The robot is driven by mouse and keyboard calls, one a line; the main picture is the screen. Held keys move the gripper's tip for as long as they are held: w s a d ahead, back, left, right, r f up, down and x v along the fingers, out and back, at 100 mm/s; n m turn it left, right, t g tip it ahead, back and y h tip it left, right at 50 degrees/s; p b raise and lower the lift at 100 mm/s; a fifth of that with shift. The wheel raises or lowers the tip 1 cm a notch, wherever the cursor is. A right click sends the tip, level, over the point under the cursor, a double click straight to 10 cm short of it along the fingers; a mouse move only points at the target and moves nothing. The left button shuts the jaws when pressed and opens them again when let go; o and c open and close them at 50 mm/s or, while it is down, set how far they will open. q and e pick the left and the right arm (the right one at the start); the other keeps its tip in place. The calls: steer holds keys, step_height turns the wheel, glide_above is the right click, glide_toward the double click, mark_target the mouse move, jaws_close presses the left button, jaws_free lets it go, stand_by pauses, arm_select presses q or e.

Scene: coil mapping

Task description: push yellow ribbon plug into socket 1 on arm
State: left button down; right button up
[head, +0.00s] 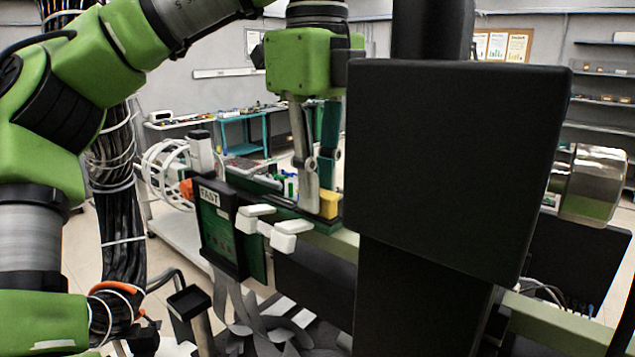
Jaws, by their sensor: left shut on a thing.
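My left gripper (319,196) points down in the middle of the head view. It is shut on the yellow ribbon plug (330,204), a small yellow block at its fingertips. The plug is low over the dark green and pale beam (340,241), at its upper edge. I cannot tell whether it touches the beam or sits in a socket. No numbered socket can be made out. A large black panel hides what lies just right of the plug. My right gripper is not in view.
A dark box marked FAST (213,205) with white blocks (284,236) stands left of the plug. A white ring cage (166,173) is further left. Grey strips (262,325) hang below. Thick cables run down at left. Benches and shelves (600,100) stand far back.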

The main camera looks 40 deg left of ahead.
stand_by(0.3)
arm_select(q)
steer(key=c, duration=1.9)
jaws_free()
steer(key=shift+r, duration=0.1)
steer(key=shift+r, duration=3.6)
